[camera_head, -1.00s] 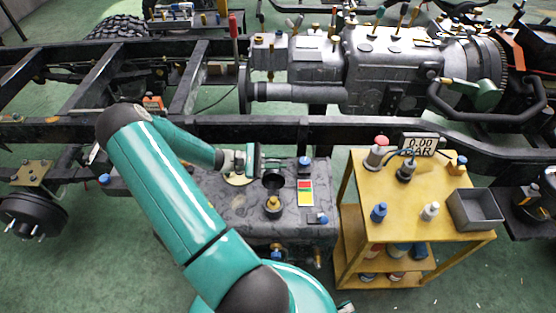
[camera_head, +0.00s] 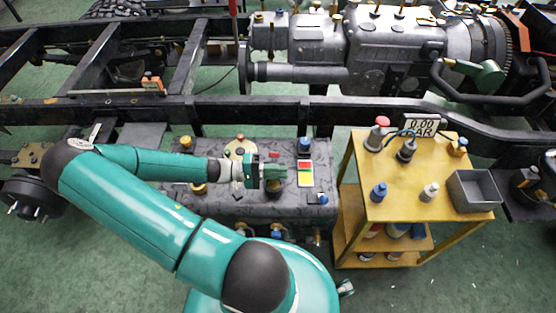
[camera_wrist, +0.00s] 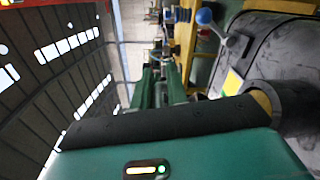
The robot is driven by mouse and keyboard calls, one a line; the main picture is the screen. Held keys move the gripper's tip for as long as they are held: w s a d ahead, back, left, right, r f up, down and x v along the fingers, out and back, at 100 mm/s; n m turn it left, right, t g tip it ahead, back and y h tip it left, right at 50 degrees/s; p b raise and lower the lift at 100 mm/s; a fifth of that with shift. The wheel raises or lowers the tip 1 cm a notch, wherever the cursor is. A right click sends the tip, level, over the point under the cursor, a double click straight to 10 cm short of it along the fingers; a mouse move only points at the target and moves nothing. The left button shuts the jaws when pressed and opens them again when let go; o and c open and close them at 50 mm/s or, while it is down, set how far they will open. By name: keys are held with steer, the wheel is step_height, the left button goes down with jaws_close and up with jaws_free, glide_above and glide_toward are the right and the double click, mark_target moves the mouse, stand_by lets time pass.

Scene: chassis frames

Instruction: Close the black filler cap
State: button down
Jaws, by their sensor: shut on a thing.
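The grey mottled tank (camera_head: 240,207) lies beside the frame rail. My gripper (camera_head: 278,175) is over the tank's top, left of the red, yellow and green label (camera_head: 305,174). The black filler cap (camera_head: 274,187) shows only in part, just below my gripper's fingers, which hide most of it. In the wrist view a black round piece with a brass rim (camera_wrist: 285,105) is at the right, close to my gripper (camera_wrist: 165,85). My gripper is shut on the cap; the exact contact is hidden. I cannot tell the cap's angle.
A blue-capped fitting (camera_head: 304,146) and a small blue valve (camera_head: 318,198) stand on the tank near the label. A yellow cart (camera_head: 385,210) with bottles, a gauge and a grey bin (camera_head: 475,190) is at the right. The black frame rail (camera_head: 250,109) runs behind.

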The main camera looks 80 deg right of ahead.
steer(key=shift+s+a+f+m, duration=0.15)
steer(key=shift+a+f+m, duration=0.65)
steer(key=shift+f+m, duration=0.7)
steer(key=shift+s+a+f+m, duration=0.15)
steer(key=shift+a+f+m, duration=0.7)
steer(key=shift+f+m, duration=0.7)
steer(key=shift+s+a+f+m, duration=0.15)
steer(key=shift+a+f+m, duration=0.65)
steer(key=shift+f+m, duration=0.7)
steer(key=shift+r+m, duration=0.2)
steer(key=shift+m, duration=0.05)
steer(key=c, duration=1.5)
jaws_free()
steer(key=shift+s+a, duration=0.1)
steer(key=v, duration=1.4)
steer(key=shift+r, duration=0.1)
